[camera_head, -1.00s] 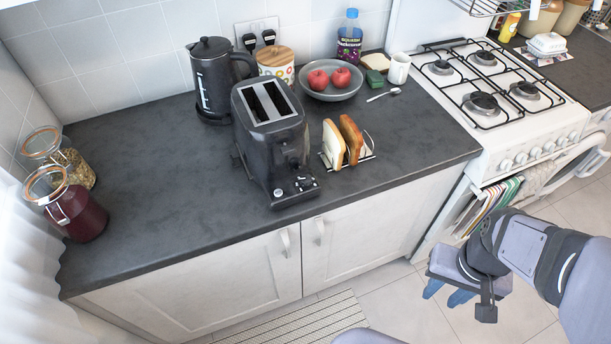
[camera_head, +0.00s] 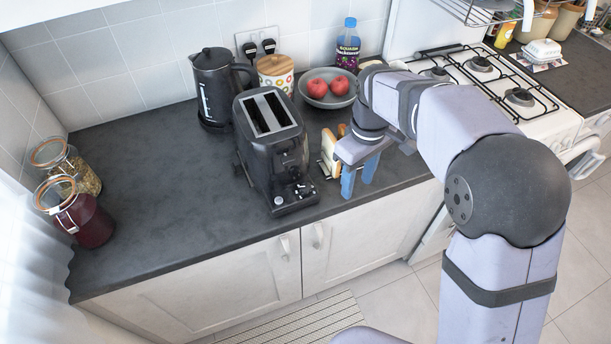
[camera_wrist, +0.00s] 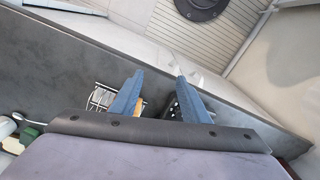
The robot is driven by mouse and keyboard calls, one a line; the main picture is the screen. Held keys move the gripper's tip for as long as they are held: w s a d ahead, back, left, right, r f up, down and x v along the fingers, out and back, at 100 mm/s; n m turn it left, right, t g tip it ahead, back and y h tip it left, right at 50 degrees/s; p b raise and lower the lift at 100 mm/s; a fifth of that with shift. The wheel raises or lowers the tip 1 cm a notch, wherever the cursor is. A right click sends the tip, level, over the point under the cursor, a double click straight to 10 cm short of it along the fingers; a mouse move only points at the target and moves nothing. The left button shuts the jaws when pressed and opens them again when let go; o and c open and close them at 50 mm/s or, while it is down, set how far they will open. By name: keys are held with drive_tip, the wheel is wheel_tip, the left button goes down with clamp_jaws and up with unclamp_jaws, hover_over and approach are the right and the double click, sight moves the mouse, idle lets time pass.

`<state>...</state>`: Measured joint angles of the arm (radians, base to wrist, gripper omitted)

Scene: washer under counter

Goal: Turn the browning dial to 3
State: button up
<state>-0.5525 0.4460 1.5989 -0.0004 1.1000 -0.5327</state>
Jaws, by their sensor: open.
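The black toaster (camera_head: 262,150) stands on the counter with two empty-looking slots on top. Its control panel is at the lower front, with a round light-grey dial (camera_head: 279,200) at the left and small buttons beside it. The dial's setting is too small to read. My gripper (camera_head: 358,184) is open and empty, its blue fingers pointing down just right of the toaster's front, in front of the toast rack. In the wrist view the blue fingers of my gripper (camera_wrist: 160,88) are apart, with part of the black toaster (camera_wrist: 188,101) behind the right finger.
A toast rack with bread (camera_head: 329,150) stands right of the toaster, partly hidden by my gripper. A kettle (camera_head: 214,88), a canister (camera_head: 275,75) and a bowl of apples (camera_head: 327,97) stand behind. The counter left of the toaster is clear up to two jars (camera_head: 84,217).

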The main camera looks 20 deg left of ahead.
sight(305, 186)
drive_tip(key=a+n, duration=0.1)
drive_tip(key=a, duration=0.3)
drive_tip(key=a+r+n, duration=0.1)
drive_tip(key=a+n, duration=0.1)
drive_tip(key=a, duration=0.2)
drive_tip(key=s+a+n+p, duration=0.1)
drive_tip(key=a+n, duration=0.1)
drive_tip(key=a, duration=0.2)
drive_tip(key=shift+s+a+r, duration=0.1)
drive_tip(key=shift+a+r, duration=0.05)
drive_tip(key=shift+r, duration=0.2)
drive_tip(key=shift+f+p, duration=1.2)
drive_tip(key=shift+f, duration=2.5)
drive_tip(key=c, duration=1.1)
drive_tip(key=shift+o, duration=0.2)
drive_tip(key=shift+m, duration=1.5)
drive_tip(key=o, duration=1.1)
drive_tip(key=shift+c, duration=0.2)
drive_tip(key=shift+r, duration=0.1)
